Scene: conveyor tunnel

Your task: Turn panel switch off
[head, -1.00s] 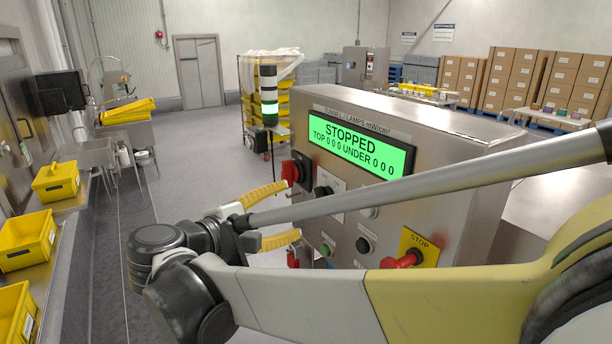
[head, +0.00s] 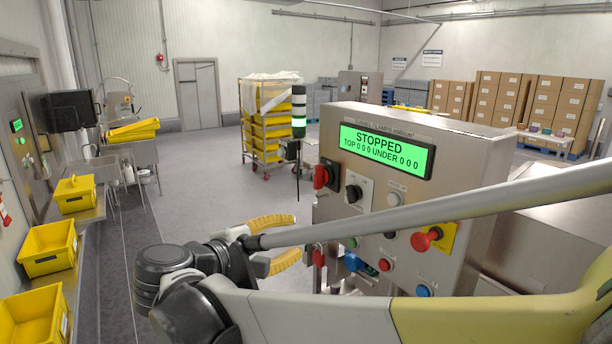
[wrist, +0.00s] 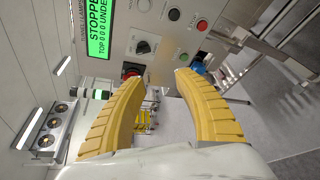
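The steel control panel (head: 460,155) has a green display (head: 386,150) reading "STOPPED". A red switch handle on a black base (head: 321,177) sits at its left edge, and a black rotary knob (head: 353,193) on a white plate is to its right. In the wrist view the panel is turned sideways, with the black knob (wrist: 143,47) and the red handle (wrist: 131,71) near the left fingertip. My gripper (head: 294,237) is open and empty, below and left of the red handle. In the wrist view my gripper (wrist: 160,78) has its yellow fingers spread apart. Contact with the panel cannot be seen.
A red stop button (head: 424,240) on a yellow plate and several small buttons are lower on the panel. My arm crosses in front of it. A signal lamp (head: 299,112) and a rack of yellow crates (head: 265,125) stand behind. Floor left of the panel is clear.

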